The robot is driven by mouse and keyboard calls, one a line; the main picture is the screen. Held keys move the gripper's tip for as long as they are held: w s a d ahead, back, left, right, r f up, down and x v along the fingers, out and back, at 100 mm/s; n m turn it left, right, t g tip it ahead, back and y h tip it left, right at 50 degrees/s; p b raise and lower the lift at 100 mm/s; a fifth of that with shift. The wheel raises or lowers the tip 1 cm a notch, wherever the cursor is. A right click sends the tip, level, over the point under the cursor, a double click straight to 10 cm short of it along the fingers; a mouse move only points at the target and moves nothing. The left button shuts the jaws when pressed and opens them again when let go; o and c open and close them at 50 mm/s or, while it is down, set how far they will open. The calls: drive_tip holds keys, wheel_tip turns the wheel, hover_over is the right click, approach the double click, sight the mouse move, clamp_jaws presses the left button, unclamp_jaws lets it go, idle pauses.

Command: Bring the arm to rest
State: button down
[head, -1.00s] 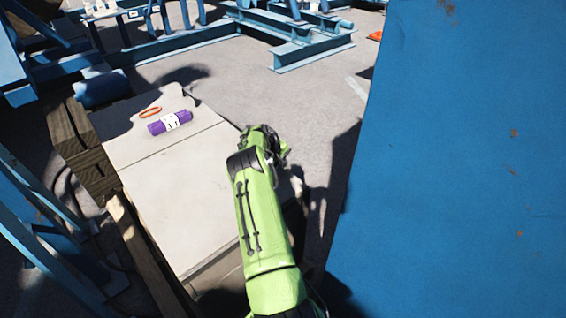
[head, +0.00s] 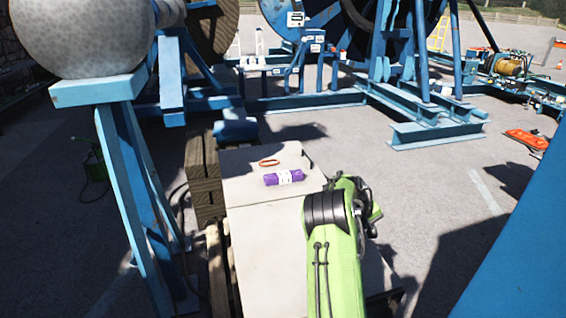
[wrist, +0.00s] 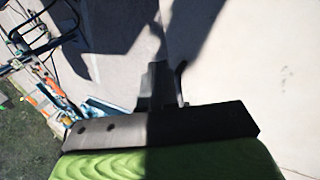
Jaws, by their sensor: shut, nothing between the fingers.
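My green arm (head: 335,262) reaches up over the right part of a pale board top in the head view, with its end bent over to the right. My gripper (wrist: 161,84) shows in the wrist view as dark fingers close together, shut and empty. Pale surface lies beyond the fingers there, and nothing touches them. In the head view the fingers cannot be made out behind the arm's end.
A blue stand (head: 130,180) is at left, a blue panel (head: 530,250) at right, blue frames (head: 435,132) behind.

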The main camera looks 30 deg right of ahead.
drive_tip(key=a+r+t+y+p, duration=0.1)
drive_tip(key=a+r+t+y, duration=0.1)
drive_tip(key=a+r, duration=0.9)
drive_tip(key=a+r+t+y+p, duration=0.1)
drive_tip(key=a+r+t, duration=0.2)
drive_tip(key=a+r, duration=0.85)
drive_tip(key=s+a+n+t+y+p, duration=0.1)
drive_tip(key=s+a, duration=0.8)
drive_tip(key=a, duration=0.2)
drive_tip(key=s+a+n+t+y, duration=0.1)
drive_tip(key=s+a+n, duration=0.1)
drive_tip(key=s+a, duration=0.6)
drive_tip(key=a, duration=0.3)
drive_tip(key=shift+s+a+r+n+y+p, duration=0.25)
drive_tip(key=shift+s+n+y+p, duration=0.05)
drive_tip(key=shift+s+p, duration=0.1)
